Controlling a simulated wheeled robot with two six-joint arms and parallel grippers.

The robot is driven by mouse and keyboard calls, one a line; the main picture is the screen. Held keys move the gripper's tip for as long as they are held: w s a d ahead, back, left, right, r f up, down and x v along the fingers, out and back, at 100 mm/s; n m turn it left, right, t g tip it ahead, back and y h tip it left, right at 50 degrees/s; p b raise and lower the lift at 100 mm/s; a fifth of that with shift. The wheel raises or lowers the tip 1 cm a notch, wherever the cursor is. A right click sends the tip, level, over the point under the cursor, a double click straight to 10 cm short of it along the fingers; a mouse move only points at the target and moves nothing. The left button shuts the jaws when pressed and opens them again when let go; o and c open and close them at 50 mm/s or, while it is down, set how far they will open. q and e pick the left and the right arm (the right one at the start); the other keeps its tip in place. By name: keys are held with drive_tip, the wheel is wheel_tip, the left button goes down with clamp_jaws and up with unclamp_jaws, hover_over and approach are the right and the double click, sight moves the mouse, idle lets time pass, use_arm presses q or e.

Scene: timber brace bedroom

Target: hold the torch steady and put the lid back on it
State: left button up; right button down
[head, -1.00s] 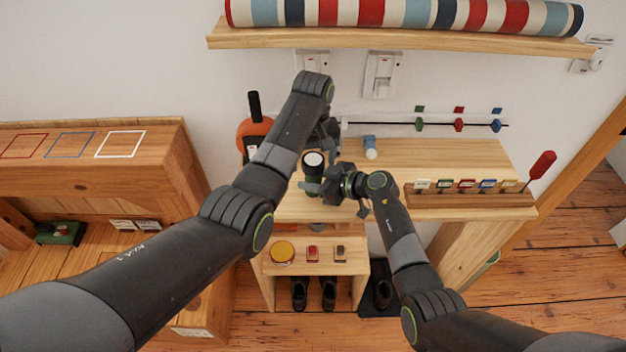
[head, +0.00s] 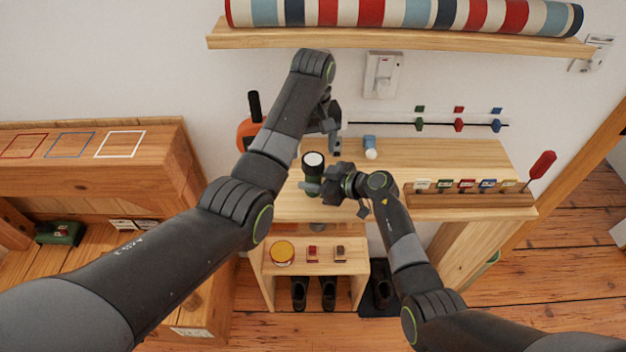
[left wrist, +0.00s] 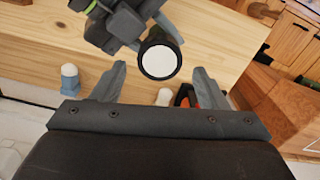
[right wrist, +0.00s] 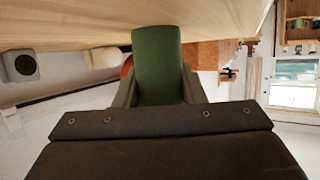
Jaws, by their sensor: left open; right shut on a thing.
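The torch (head: 313,180) is upright at the shelf's left part, with a green body and a black-rimmed head with a white round face. My right gripper (head: 318,188) is shut on its green body (right wrist: 158,65). The white face (left wrist: 159,61) shows fully in the left wrist view, and I cannot tell whether it is the lid or the lens. My left gripper (head: 332,122) is open and empty, beyond the torch toward the wall. I see no separate lid for certain. A small white thing (left wrist: 163,97) shows low between the left fingers, unclear.
A blue bottle with a white top (head: 370,147) stands on the wooden shelf (head: 440,155). An orange thing with a black handle (head: 250,130) is at the left. A rack with coloured labels (head: 465,195) lies at the right. A small stand (head: 320,265) is below.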

sight(313, 159)
use_arm(q)
wheel_tip(313, 159, up, 4)
drive_tip(key=n, duration=0.6)
drive_tip(key=shift+f+n, duration=0.25)
drive_tip(key=shift+n, duration=0.05)
drive_tip(key=shift+f, duration=4.05)
drive_tip(key=c, duration=1)
drive_tip(key=m, duration=0.6)
drive_tip(key=shift+m, duration=0.3)
drive_tip(key=o, duration=1.1)
